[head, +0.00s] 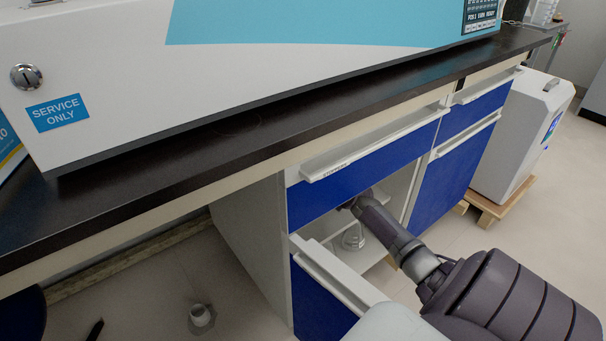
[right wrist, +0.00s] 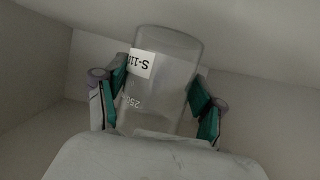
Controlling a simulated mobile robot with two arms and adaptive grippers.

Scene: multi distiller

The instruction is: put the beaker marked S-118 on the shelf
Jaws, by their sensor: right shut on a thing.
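The clear beaker (right wrist: 165,85) is between the two teal-padded fingers of my right gripper (right wrist: 160,108) in the right wrist view. Its white label reads "S-11" with the last character unclear, and appears upside down; part of a "250" marking shows below. My right gripper is shut on this beaker inside a pale, box-like space. In the head view, my right arm reaches into the open cabinet (head: 268,232), and its gripper end is mostly hidden under the blue drawer front. Whether the beaker touches a shelf surface cannot be told. My left gripper is not in view.
A clear glass vessel (head: 353,238) shows inside the cabinet below my right arm. The blue drawer front (head: 365,180) is above the opening, and a white-edged door or drawer (head: 340,280) is in front. The dark benchtop (head: 230,130) carries a large white machine (head: 110,70).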

